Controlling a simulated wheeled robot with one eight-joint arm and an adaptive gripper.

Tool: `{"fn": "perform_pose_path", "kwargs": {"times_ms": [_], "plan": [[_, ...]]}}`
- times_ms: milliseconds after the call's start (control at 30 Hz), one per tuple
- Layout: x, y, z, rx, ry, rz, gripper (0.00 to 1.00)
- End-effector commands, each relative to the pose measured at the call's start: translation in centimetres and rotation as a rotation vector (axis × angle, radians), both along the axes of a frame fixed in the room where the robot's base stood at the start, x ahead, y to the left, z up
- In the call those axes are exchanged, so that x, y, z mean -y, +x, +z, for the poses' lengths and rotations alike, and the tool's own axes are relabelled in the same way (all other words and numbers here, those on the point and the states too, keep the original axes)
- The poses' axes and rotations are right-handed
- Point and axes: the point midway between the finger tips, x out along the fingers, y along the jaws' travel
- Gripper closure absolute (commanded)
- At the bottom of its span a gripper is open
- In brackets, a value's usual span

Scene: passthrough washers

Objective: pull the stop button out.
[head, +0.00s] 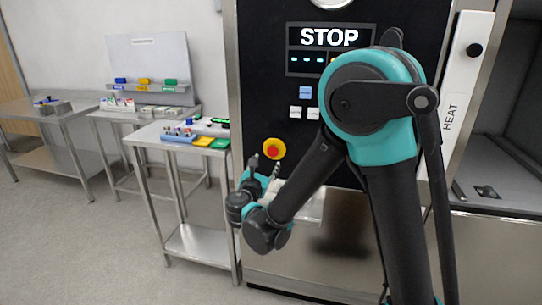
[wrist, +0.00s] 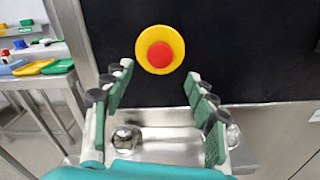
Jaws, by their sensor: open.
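The stop button is a red knob on a yellow round base, set on the black front panel of the machine. In the head view the stop button (head: 273,149) is at the panel's lower left, just above my gripper (head: 263,172). In the wrist view the stop button (wrist: 160,52) is at the top middle, beyond and between the fingertips of my gripper (wrist: 157,82). My gripper is open and empty, with its green-padded fingers spread apart. No finger appears to touch the button. The display above reads STOP (head: 329,37).
A steel ledge (wrist: 170,145) shows below the panel between my fingers. A HEAT lever plate (head: 455,110) is at the right. A steel table (head: 150,133) with coloured trays stands left of the machine.

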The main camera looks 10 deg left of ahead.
Motion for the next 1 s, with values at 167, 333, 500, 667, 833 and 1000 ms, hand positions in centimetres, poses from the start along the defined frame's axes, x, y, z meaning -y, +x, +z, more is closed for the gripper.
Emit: {"fn": "perform_pose_path", "kwargs": {"times_ms": [167, 333, 500, 667, 833, 1000], "plan": [[0.2, 3.6, 0.0, 0.000, 0.000, -0.003, 0.43], [0.3, 6.0, 0.0, 0.000, 0.001, -0.002, 0.43], [0.3, 7.2, 0.0, 0.000, 0.001, -0.001, 0.43], [0.3, 7.5, 0.0, 0.000, 0.001, 0.000, 0.43], [0.3, 7.4, 0.0, 0.000, 0.001, 0.000, 0.43], [0.3, 7.4, 0.0, 0.000, 0.001, 0.000, 0.64]]}}
